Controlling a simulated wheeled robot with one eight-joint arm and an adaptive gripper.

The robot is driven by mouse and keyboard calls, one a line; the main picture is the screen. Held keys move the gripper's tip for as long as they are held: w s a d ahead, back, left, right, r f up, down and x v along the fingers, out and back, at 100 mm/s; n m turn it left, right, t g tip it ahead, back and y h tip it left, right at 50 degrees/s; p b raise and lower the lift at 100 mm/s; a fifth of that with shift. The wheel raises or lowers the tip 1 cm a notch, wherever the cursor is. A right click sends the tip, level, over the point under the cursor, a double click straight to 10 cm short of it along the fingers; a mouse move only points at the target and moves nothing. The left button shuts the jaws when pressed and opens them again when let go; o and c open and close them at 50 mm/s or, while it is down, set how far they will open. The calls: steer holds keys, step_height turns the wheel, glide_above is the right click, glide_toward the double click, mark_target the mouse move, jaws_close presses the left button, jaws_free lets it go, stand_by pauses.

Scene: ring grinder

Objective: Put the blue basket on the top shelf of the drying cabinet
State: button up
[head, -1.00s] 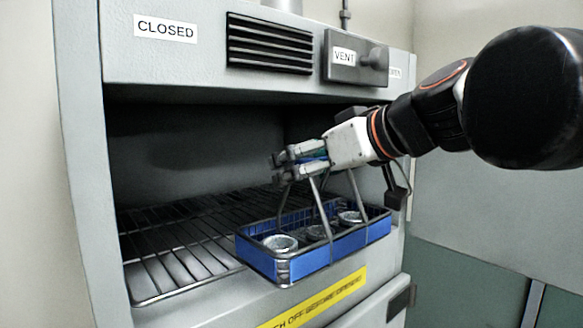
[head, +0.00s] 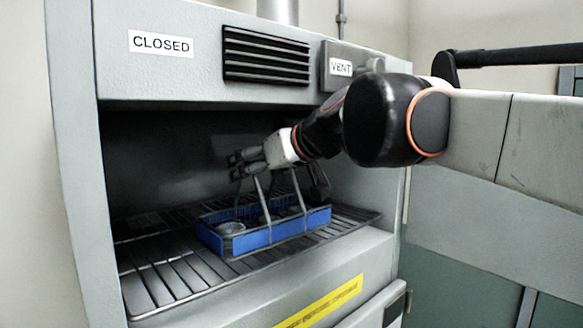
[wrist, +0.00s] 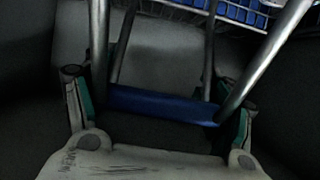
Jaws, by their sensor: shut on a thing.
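The blue basket (head: 264,235) is inside the drying cabinet (head: 72,150), at or just above the wire shelf (head: 165,272); I cannot tell whether it touches. It looks about level and holds metal cups (head: 231,228). My gripper (head: 245,162) is above the basket, shut on its handle. In the wrist view the blue handle grip (wrist: 165,104) lies between my two fingers, with grey handle bars running up to the basket's blue rim (wrist: 240,12). Part of the basket's inside is hidden by the handle bars.
The cabinet's upper front panel (head: 200,90), with the vent and a CLOSED label (head: 160,42), hangs above the opening close over my arm. Bare shelf shows left of the basket. A yellow warning strip (head: 320,303) is on the front below the opening.

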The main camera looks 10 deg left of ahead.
steer(key=shift+w+a+f, duration=0.25)
steer(key=shift+w+a, duration=0.05)
steer(key=shift+a, duration=0.05)
steer(key=o, duration=1.9)
steer(key=shift+f, duration=0.1)
steer(key=s+d+r+b, duration=0.2)
steer(key=s+d, duration=0.9)
steer(key=d, duration=0.1)
steer(key=shift+d, duration=0.35)
